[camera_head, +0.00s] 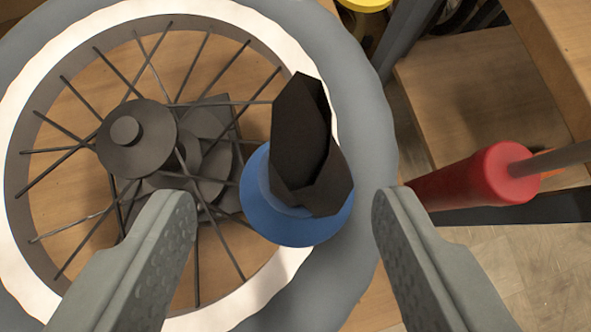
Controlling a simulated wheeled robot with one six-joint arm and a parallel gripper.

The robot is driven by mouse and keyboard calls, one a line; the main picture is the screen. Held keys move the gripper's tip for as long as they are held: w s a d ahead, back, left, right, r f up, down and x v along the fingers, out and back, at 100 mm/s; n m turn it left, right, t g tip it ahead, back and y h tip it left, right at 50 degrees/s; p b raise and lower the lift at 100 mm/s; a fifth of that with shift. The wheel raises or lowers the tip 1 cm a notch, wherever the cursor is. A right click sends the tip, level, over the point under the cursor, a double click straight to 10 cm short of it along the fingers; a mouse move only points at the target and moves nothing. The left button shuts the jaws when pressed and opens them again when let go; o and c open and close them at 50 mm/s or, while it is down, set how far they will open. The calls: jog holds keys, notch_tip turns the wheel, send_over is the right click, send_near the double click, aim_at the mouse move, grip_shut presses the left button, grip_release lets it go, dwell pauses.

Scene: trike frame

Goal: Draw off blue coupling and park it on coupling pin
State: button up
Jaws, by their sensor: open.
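The blue coupling (293,230) is a round, flared blue piece in the middle of the view, in front of the wheel's rim. A dark, angular piece (300,135) rises from it and covers much of its upper face; I cannot tell whether the two are one part. My gripper (283,205) is open, with one grey finger to the left of the coupling and one to the right. Gaps show between the coupling and both fingers in the picture. I cannot pick out the coupling pin with certainty.
A spoked wheel (20,120) with a white rim and grey tyre fills the left, with a dark hub (150,140). A red-handled tool (470,180) lies close to the right finger. A yellow round thing (366,4) and wooden surfaces (480,90) are behind.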

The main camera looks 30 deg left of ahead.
jog(key=x, duration=0.5)
jog(key=shift+w+r, duration=0.25)
jog(key=shift+d, duration=0.1)
jog(key=shift+c, duration=0.2)
